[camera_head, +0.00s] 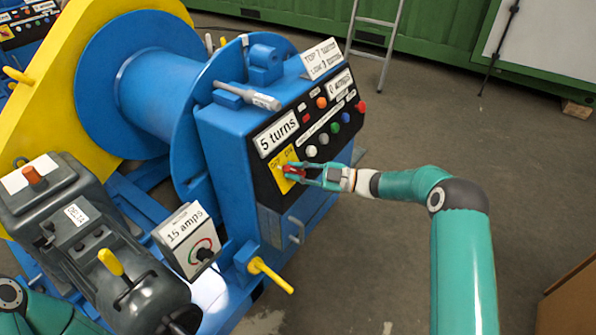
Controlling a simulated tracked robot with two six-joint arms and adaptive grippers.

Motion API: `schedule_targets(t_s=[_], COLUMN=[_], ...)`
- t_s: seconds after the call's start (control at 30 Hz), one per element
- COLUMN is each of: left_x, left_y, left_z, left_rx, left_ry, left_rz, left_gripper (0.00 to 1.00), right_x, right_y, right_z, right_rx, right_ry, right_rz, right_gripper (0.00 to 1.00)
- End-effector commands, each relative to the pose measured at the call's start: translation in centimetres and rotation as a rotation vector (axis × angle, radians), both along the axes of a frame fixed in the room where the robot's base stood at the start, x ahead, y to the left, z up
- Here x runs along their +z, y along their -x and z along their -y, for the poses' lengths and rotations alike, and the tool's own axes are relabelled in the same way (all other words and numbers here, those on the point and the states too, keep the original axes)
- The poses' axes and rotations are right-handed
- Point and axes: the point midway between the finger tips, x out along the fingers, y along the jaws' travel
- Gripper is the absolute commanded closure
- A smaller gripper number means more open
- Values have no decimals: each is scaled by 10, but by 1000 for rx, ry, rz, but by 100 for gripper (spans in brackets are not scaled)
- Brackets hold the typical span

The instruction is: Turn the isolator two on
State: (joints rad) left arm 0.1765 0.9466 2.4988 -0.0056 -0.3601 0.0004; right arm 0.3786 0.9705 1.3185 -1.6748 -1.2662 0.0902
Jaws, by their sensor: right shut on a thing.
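The isolator is a red rotary switch (291,172) on a yellow plate (281,160) at the lower left of the black control panel (262,181). The plate has small dark lettering along its top edge. My right gripper (298,174) reaches in from the right and is shut on the red switch. The fingers hide part of the switch, so its exact angle cannot be read. My left gripper is out of view; only part of my left arm shows at the bottom left.
A yellow handle (270,275) sticks out below the panel. A "15 amps" box (187,240) stands at the left.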

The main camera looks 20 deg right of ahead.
Motion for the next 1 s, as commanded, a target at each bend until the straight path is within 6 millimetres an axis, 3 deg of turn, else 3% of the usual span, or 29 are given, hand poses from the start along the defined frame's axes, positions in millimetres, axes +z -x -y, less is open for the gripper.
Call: schedule_targets(t_s=[1.0], left_x=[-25], left_y=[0], left_z=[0], left_rx=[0], left_ry=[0], left_rz=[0], left_gripper=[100], right_x=[1], right_y=[-1], right_z=[-1], right_rx=[-397], right_ry=[-628], right_rz=[-487], right_gripper=[100])
